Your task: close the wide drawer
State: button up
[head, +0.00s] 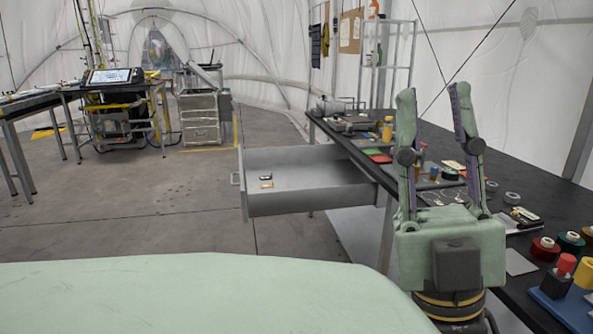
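The wide grey drawer (310,204) is pulled out from under the black-topped workbench (509,189). It juts to the left into the aisle, with a small handle (236,179) on its outer front.
Tools, spools and coloured bottles (387,129) crowd the bench top. A blue block with pegs (559,285) is at the near right. A pale green surface fills the lower left. Floor (150,210) left of the drawer is clear; a table (115,85) and cabinet (200,120) stand farther back.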

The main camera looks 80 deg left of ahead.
aim_at(303, 172)
jog(key=k+j+u, duration=0.15)
jog(key=k+u, duration=0.15)
jog(key=k+j+u, duration=0.15)
jog(key=u, duration=0.15)
jog(key=j+u, duration=0.1)
jog(key=u, duration=1.95)
jog(key=i+u, duration=0.35)
